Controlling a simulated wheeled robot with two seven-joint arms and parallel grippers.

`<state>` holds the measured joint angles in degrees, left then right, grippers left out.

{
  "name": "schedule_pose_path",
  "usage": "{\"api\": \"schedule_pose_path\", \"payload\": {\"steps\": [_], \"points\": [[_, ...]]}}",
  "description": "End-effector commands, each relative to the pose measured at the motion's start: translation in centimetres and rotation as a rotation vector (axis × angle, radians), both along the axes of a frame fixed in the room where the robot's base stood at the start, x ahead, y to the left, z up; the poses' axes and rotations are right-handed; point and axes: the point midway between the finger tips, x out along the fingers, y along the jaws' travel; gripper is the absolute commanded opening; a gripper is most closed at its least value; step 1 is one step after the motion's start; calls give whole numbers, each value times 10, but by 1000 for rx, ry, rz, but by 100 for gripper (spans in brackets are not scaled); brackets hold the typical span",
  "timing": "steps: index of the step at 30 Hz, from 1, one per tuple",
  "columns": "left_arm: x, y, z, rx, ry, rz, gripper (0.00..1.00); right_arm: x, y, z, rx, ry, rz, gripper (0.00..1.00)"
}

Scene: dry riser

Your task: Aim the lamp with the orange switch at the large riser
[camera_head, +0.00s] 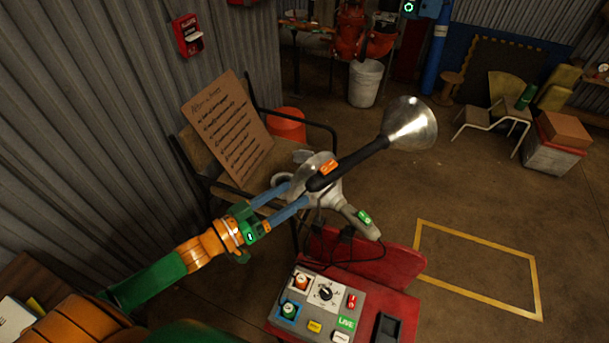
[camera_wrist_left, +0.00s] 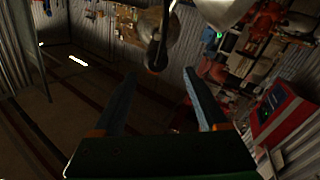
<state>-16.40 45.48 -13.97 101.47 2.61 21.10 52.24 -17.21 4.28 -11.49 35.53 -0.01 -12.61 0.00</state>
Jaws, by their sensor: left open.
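The lamp with the orange switch (camera_head: 328,167) has a black stem (camera_head: 355,161) and a flared silver head (camera_head: 410,124), its wide end toward the upper right. A second lamp with a green switch (camera_head: 364,217) lies close below it. My left gripper (camera_head: 298,194) is open, its blue fingertips close to the lamps' silver parts. In the left wrist view the open fingers (camera_wrist_left: 160,78) have a dark rounded lamp end (camera_wrist_left: 155,58) just beyond their tips; contact cannot be told. Red pipework (camera_head: 350,32) stands at the back; I cannot tell whether it is the large riser. My right gripper is not in view.
A control box (camera_head: 322,295) with buttons and a dial sits on a red stand below the lamps. A chair with a cardboard sign (camera_head: 228,128) stands behind. A blue pipe (camera_head: 435,55) rises at the back. The floor inside the yellow outline (camera_head: 478,265) is clear.

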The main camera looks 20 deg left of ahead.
Motion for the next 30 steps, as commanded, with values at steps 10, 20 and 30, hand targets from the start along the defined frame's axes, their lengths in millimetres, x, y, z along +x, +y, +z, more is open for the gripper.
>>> {"api": "schedule_pose_path", "payload": {"steps": [10, 20, 30], "points": [[47, -27, 1, 1, -2, 3, 75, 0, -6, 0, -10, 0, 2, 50], [55, -32, 0, 2, 1, 3, 75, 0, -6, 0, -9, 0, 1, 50], [55, -32, 0, 2, 1, 3, 0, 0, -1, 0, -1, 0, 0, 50]]}}
